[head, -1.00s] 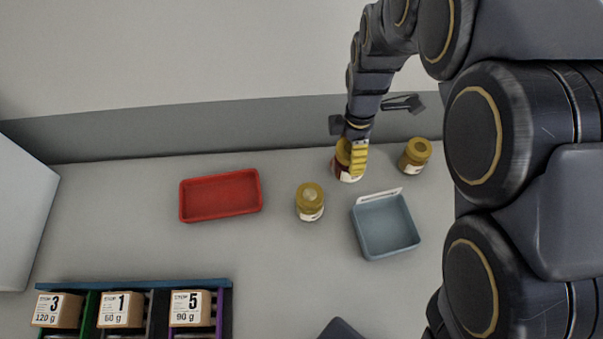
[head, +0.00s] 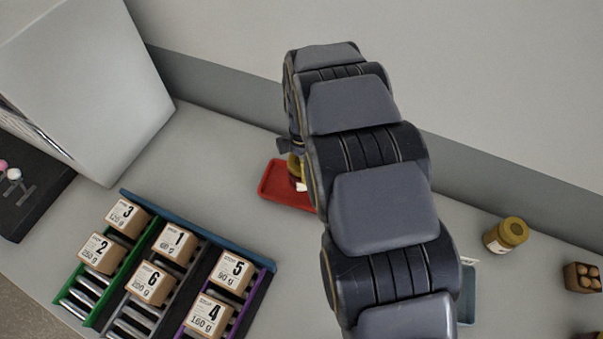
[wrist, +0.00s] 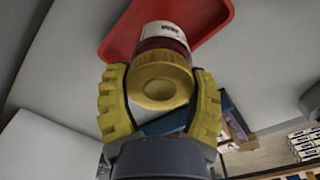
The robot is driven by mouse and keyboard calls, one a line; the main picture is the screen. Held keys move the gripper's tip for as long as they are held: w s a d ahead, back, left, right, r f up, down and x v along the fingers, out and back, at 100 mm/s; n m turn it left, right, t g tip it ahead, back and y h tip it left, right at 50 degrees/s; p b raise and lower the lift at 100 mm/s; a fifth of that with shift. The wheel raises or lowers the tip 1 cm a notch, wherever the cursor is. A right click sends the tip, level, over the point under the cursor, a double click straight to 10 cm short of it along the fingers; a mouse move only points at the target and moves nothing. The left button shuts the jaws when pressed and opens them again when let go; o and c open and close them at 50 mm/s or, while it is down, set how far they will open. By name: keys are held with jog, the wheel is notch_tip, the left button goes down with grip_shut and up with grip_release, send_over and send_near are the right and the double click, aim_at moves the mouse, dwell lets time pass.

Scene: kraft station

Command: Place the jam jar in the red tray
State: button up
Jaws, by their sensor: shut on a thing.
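The jam jar (wrist: 160,42) has a yellow lid, dark red contents and a white label. My gripper (wrist: 160,78) is shut on it, with its yellow fingers on both sides of the lid. The red tray (wrist: 212,18) lies beyond the jar's base in the wrist view. In the head view, the jar (head: 295,172) shows in part over the red tray (head: 270,190), left of my arm. My arm hides much of the tray and most of the gripper. I cannot tell whether the jar's base touches the tray.
Another yellow-lidded jar (head: 507,235) stands at the right, with a small box of brown round items (head: 582,277) beyond it. A blue-grey tray (head: 467,295) is partly behind my arm. A rack of numbered boxes (head: 178,245) stands at the front left, a white cabinet (head: 95,85) behind it.

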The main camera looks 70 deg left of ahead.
jog(key=shift+f, duration=2.1)
jog(key=shift+f, duration=0.1)
jog(key=o, duration=1.1)
notch_tip(320, 180, up, 12)
jog(key=shift+w+r, duration=0.15)
